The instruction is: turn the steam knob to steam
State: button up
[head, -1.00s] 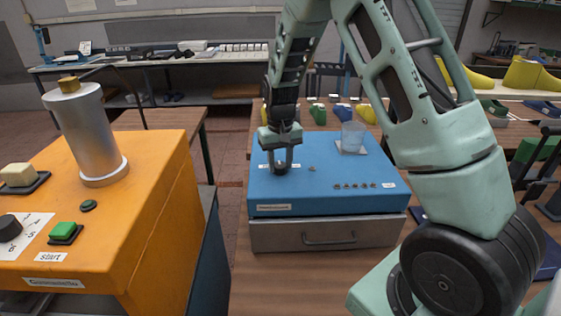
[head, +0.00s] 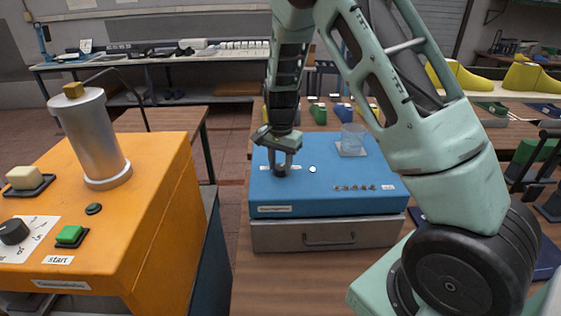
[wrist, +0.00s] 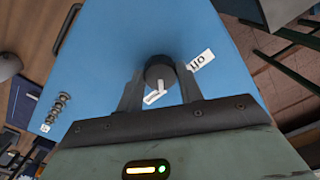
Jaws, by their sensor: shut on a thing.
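The steam knob (wrist: 157,68) is a dark round knob on top of the blue box (wrist: 108,60). It sits between the two fingers of my gripper (wrist: 160,82), which is shut on it. The knob's white pointer (wrist: 161,88) points toward the gripper body, away from the "off" label (wrist: 201,60). A second white label (wrist: 154,98) lies at the pointer's end; I cannot read it. In the head view my gripper (head: 282,165) reaches down onto the box's left part and mostly hides the knob. A small lamp (head: 312,169) beside it shows bright white.
A clear cup (head: 352,138) stands at the box's back right, and several small buttons (head: 355,188) line its front right. A drawer unit (head: 275,237) is under the box. An orange machine (head: 150,200) with a metal cylinder (head: 95,140) stands at the left.

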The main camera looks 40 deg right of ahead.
aim_at(280, 166)
jog(key=shift+w+r+m, duration=0.1)
jog(key=shift+m, duration=0.5)
jog(key=o, duration=1)
notch_tip(280, 166, up, 17)
jog(key=b, duration=0.3)
jog(key=shift+r, duration=0.15)
